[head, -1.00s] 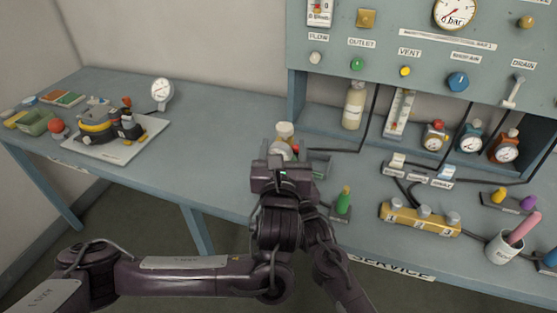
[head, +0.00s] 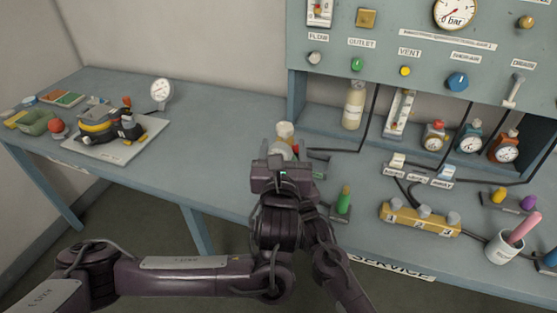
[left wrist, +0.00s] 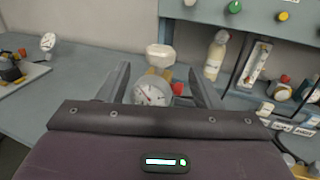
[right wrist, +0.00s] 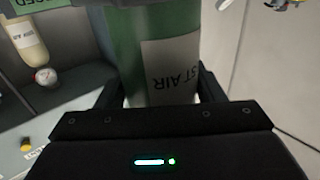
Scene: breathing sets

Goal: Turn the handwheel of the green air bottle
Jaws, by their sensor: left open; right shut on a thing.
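In the left wrist view a cream faceted handwheel (left wrist: 160,55) stands on a brass neck above a round gauge (left wrist: 151,92), with a red knob (left wrist: 178,88) beside it. My left gripper (left wrist: 158,75) is open, its fingers on either side of the gauge and neck, with gaps visible. In the head view this gripper (head: 283,165) hides most of that assembly; the cream top (head: 285,130) shows behind it. In the right wrist view my right gripper (right wrist: 160,95) is shut on the green air bottle (right wrist: 122,60), whose white label ends in "ST AIR". Its top is out of that view.
The blue-grey panel (head: 400,60) with knobs rises behind the bench (head: 215,120). A cream bottle (head: 353,105) and several gauges stand under it. A yellow block (head: 420,219) and white cup (head: 504,246) are at right. A white tray (head: 120,150) lies left; bare bench lies between.

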